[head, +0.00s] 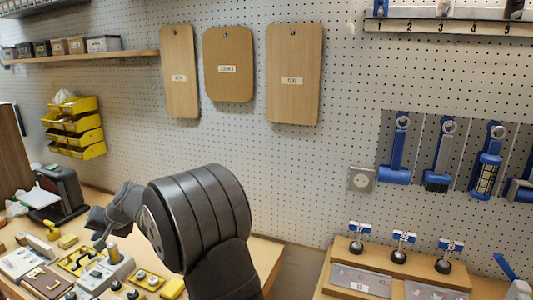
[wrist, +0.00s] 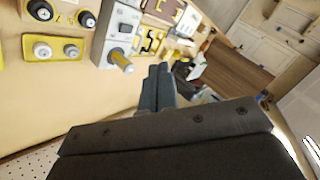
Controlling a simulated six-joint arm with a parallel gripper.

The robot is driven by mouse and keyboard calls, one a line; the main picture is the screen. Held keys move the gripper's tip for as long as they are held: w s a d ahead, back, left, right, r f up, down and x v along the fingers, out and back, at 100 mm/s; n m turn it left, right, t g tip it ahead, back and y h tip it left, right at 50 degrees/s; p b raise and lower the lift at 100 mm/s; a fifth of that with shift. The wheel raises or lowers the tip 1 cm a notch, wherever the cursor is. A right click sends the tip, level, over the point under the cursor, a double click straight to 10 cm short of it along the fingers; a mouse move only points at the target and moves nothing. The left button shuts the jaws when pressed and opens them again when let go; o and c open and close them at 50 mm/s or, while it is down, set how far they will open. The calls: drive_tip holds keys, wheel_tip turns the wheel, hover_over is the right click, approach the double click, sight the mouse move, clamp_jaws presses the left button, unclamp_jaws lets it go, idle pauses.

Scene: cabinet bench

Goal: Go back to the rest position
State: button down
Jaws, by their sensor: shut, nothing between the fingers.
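My gripper (wrist: 158,75) shows in the wrist view with its two dark fingers close together and nothing between them. It points out over the wooden bench (wrist: 70,95). In the head view my gripper (head: 99,241) is left of my large dark wrist, just above or beside a grey box with a yellow-tipped knob (head: 113,256). That knob also shows in the wrist view (wrist: 121,61), left of the fingers. I cannot tell whether the fingers touch anything.
Yellow and grey control panels (head: 48,280) crowd the bench's left part. A black device (head: 60,192) and yellow bins (head: 75,127) are further left. Blue tools (head: 397,150) hang at right, above a wooden stand (head: 395,262). The pegboard (head: 300,170) stands behind.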

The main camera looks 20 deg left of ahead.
drive_tip(key=shift+d+r+m, duration=0.5)
drive_tip(key=shift+r+m, duration=0.15)
drive_tip(key=shift+m, duration=0.15)
drive_tip(key=c, duration=2.2)
unclamp_jaws()
drive_tip(key=c, duration=0.7)
unclamp_jaws()
drive_tip(key=shift+w+f, duration=0.1)
drive_tip(key=shift+w, duration=0.05)
drive_tip(key=o, duration=0.7)
drive_tip(key=w+d+f+m, duration=0.2)
drive_tip(key=w+f, duration=0.2)
drive_tip(key=shift+d+f, duration=0.2)
drive_tip(key=shift+d, duration=0.15)
drive_tip(key=w+d+f+m+t, duration=0.2)
drive_tip(key=w+d+f+m, duration=0.3)
drive_tip(key=w+d+f, duration=0.3)
drive_tip(key=x, duration=1.1)
drive_tip(key=shift+s, duration=0.4)
drive_tip(key=shift+d+r, duration=0.1)
